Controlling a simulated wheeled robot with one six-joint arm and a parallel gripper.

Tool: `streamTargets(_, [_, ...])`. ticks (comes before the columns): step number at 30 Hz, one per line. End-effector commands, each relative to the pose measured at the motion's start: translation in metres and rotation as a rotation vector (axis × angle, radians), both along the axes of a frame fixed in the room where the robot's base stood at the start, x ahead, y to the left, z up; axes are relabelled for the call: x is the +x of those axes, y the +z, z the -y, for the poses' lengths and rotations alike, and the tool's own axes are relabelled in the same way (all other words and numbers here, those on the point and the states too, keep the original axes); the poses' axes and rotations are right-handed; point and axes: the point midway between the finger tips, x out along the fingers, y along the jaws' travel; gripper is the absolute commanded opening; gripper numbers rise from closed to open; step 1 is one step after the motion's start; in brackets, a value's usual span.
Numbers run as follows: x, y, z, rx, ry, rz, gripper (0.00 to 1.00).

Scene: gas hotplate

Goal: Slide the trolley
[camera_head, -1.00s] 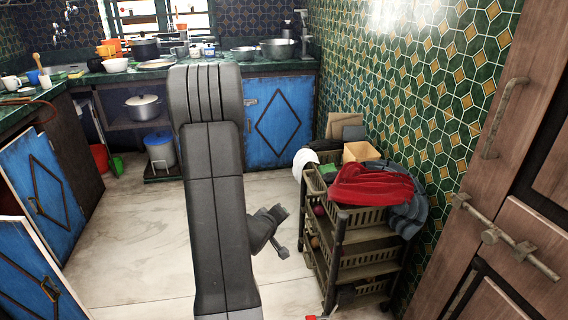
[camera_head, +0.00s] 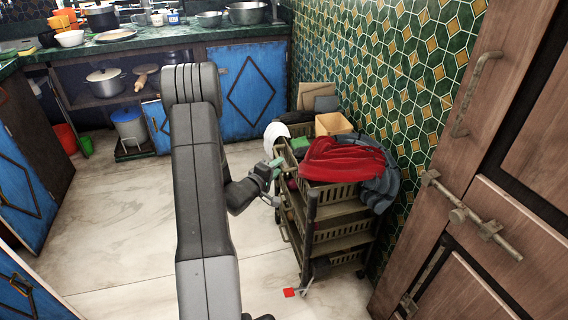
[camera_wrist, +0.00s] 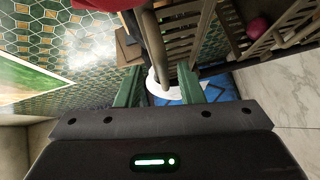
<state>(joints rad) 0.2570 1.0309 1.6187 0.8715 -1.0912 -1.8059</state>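The trolley (camera_head: 338,227) is a dark tiered rack of slatted baskets standing against the tiled wall, right of centre in the head view. A red cloth (camera_head: 342,160) and a grey cloth (camera_head: 382,188) lie over its top basket. My gripper (camera_head: 274,166) is at the trolley's left side, near its top tier. In the wrist view, the two green fingers of my gripper (camera_wrist: 160,80) are apart, with an upright post of the trolley (camera_wrist: 154,48) showing between them. I cannot tell whether either finger touches the post.
A wooden door (camera_head: 500,170) with a bolt stands close on the right. A small box (camera_head: 333,124) and a white item (camera_head: 275,136) are on the trolley's top. Blue cabinets (camera_head: 250,95) and the counter lie behind.

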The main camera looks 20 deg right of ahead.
Motion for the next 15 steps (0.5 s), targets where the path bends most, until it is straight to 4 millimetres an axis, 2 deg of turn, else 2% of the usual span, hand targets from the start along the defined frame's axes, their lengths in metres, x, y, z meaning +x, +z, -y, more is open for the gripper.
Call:
streamTargets(3, [0.012,-0.005,0.02,0.001,-0.003,0.003,0.34])
streamTargets(6, [0.019,-0.006,0.031,0.0,-0.001,0.002,0.34])
streamTargets(15, [0.028,-0.008,0.044,0.002,0.001,0.0,0.34])
